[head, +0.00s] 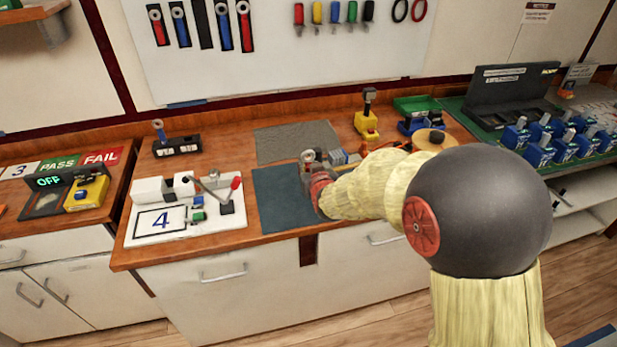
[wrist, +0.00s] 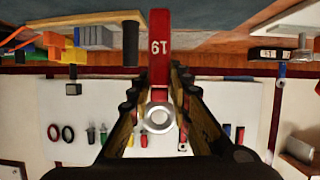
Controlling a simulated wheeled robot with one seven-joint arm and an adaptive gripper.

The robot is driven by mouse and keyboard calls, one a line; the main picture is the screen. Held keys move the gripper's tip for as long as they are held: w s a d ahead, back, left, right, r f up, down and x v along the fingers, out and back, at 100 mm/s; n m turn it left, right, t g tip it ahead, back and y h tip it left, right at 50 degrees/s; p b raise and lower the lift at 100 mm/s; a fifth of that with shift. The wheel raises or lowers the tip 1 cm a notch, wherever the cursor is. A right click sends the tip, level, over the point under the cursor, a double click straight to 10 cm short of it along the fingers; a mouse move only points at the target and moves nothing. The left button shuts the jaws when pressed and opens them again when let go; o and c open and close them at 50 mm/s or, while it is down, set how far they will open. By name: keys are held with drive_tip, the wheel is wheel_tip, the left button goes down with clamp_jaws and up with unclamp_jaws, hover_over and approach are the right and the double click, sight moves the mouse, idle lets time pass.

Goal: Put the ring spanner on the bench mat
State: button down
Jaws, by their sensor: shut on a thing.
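The ring spanner (wrist: 159,50) has a red shank marked 19 and a silver ring end. My gripper (wrist: 157,100) is shut on it, with a finger on each side near the ring. The wrist view is upside down, so the shank points down toward the bench. A dark blue-green bench mat (head: 272,200) lies at the front of the bench, and my gripper (head: 307,160) is above its back right part in the head view. The mat also shows at the top of the wrist view (wrist: 200,12). I cannot tell whether the spanner touches it.
A grey textured mat (head: 290,141) lies behind. A white board marked 4 (head: 165,221) with a lever stands left. A yellow-based stand (head: 367,122), a green tray (head: 417,104) and a tan disc (head: 430,139) are at the right. Tools hang on the wall panel (head: 270,55).

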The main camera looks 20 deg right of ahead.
drive_tip(key=shift+f+b, duration=0.35)
drive_tip(key=shift+f, duration=1.25)
drive_tip(key=shift+f, duration=0.2)
drive_tip(key=c, duration=1.7)
unclamp_jaws()
drive_tip(key=shift+o, duration=0.3)
